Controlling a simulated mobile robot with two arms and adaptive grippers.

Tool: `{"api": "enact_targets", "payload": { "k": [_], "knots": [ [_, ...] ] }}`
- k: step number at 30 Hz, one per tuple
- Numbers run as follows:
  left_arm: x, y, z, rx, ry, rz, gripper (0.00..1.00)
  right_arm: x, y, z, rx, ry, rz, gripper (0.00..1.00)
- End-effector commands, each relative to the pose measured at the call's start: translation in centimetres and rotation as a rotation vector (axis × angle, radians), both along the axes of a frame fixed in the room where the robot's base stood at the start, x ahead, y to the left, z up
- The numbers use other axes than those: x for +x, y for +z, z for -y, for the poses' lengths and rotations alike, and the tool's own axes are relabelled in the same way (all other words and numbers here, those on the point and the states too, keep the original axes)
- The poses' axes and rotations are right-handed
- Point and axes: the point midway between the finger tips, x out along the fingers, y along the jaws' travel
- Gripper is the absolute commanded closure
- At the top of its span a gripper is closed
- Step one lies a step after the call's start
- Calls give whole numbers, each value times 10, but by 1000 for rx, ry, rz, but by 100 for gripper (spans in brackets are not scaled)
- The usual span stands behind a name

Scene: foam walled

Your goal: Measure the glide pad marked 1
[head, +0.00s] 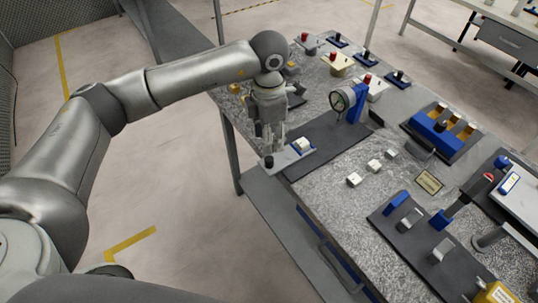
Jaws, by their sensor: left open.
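My left gripper (270,146) points down at the near left edge of the bench, open, with its fingertips just above a black knob (268,161). The knob stands on the left end of a light grey slide plate (282,158). A small white pad (302,144) sits at the plate's right end, beside a blue edge. A round dial gauge (339,101) on a blue stand (357,103) is behind it on a dark base plate (325,147). Three white blocks (354,180) lie loose to the right. No number is readable on any pad. My right gripper is out of view.
Colored fixtures with red and black knobs (341,61) line the back of the speckled bench (330,205).

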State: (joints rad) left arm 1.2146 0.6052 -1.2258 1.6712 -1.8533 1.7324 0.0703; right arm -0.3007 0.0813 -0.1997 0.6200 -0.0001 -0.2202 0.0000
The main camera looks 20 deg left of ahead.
Motion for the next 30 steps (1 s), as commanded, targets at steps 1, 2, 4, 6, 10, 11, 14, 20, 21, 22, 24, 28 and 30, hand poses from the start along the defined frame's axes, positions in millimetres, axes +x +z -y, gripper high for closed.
{"api": "enact_targets", "payload": {
  "k": [1,2,4,6,10,11,14,20,21,22,24,28,30],
  "knots": [
    [-1,-8,0,-1,0,-6,56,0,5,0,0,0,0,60],
    [-2,-14,0,0,0,-6,56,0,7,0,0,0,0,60],
    [-2,-28,0,0,-1,-7,56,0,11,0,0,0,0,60],
    [-2,-41,0,-1,0,-6,56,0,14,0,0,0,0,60],
    [-1,-63,1,-3,-1,-5,56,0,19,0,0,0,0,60],
    [-1,-67,1,-3,-2,-5,56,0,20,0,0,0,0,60],
    [-1,-77,1,-2,-2,-3,56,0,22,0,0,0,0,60],
    [-1,-85,1,-3,-2,-1,56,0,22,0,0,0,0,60],
    [-1,-86,1,-3,-2,-1,56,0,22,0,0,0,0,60],
    [-1,-86,1,-4,-2,-1,56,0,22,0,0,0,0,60],
    [-1,-86,1,-4,-2,-1,56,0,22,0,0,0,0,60],
    [-1,-85,1,-4,-2,-1,66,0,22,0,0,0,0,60],
    [-1,-85,1,-4,-2,-1,75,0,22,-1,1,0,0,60]
  ]
}}
